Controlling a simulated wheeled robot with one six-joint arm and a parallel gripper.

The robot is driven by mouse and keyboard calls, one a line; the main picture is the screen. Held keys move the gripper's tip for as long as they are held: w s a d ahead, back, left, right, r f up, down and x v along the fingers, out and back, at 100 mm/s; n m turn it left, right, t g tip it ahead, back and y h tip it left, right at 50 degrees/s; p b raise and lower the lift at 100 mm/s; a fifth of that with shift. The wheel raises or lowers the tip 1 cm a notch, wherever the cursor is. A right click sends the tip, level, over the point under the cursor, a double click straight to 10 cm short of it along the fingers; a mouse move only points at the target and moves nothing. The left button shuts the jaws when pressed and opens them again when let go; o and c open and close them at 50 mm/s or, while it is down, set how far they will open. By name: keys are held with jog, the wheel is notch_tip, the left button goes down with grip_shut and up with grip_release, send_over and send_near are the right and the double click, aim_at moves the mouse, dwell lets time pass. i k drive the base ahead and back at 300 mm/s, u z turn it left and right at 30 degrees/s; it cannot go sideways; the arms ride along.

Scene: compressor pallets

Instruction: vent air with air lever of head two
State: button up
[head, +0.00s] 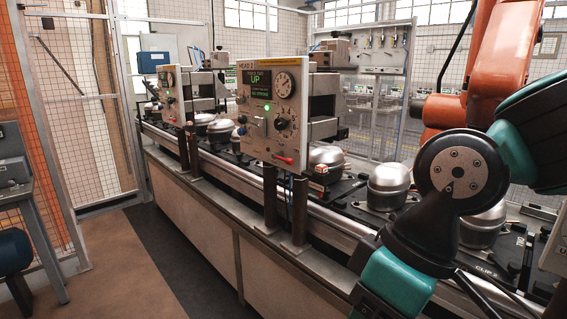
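The head two panel (271,143) is a pale upright box above the line, marked HEAD 2 at its top. Its green display (260,81) reads UP, and a round gauge (284,85) sits to the right of it. A green lamp (267,107) is lit. A red lever (284,158) sticks out at the panel's lower right, roughly level. A small blue-tipped control (257,122) is at the left and a dark knob (281,123) at the right. I cannot read which is the air lever. My gripper is not in view; my teal and black arm is at the right, apart from the panel.
Silver domed compressors (389,183) stand on pallets along the conveyor (335,212). Another head panel (170,95) is farther left. An orange robot arm (490,55) is behind. The floor (150,262) at left front is clear.

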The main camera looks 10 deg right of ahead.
aim_at(283, 159)
jog(key=u, duration=0.5)
jog(key=i, duration=1)
jog(key=z, duration=0.15)
